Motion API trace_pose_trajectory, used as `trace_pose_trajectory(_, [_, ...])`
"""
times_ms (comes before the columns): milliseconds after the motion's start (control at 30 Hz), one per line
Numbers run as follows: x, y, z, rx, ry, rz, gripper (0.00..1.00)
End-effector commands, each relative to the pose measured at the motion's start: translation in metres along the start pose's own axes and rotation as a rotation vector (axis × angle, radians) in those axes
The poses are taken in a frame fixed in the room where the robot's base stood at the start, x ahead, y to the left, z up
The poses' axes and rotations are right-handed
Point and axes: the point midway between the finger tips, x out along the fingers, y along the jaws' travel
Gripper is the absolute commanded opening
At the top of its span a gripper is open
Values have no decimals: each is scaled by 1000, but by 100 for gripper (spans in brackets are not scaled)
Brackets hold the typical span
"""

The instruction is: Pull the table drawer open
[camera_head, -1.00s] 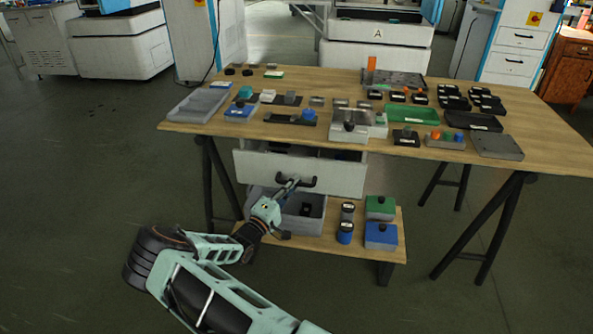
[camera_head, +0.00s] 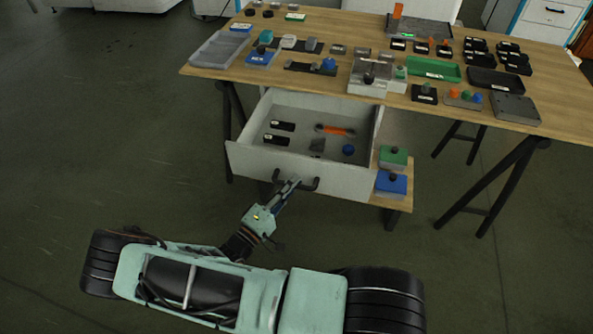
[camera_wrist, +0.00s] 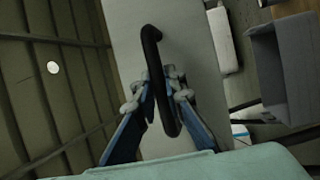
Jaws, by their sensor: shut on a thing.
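The table drawer (camera_head: 302,171) is a pale grey box pulled well out from under the wooden table top. Its dark bar handle (camera_head: 309,184) is on the front panel. My gripper (camera_head: 291,186) is at the handle, shut on it. In the wrist view, the fingers of my gripper (camera_wrist: 160,92) close on both sides of the black handle (camera_wrist: 152,50), against the pale drawer front (camera_wrist: 190,35). Inside the drawer lie two black pieces (camera_head: 279,132), an orange tool (camera_head: 335,130), a grey piece (camera_head: 317,145) and a blue round piece (camera_head: 348,150).
The wooden table (camera_head: 205,72) carries several trays and small fixtures. Black trestle legs (camera_head: 484,195) stand at the right. A green box (camera_head: 393,158) and a blue box (camera_head: 390,183) sit on the lower shelf, right of the drawer. The floor (camera_head: 90,160) at left is open.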

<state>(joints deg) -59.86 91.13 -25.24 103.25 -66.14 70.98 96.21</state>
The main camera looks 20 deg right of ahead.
Motion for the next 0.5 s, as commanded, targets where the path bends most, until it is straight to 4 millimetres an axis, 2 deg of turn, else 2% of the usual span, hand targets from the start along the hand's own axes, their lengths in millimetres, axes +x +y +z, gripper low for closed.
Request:
trace_pose_trajectory(200, [-9,2,3,1,0,0,0])
trace_pose_trajectory(500, [-9,2,4,1,0,0,0])
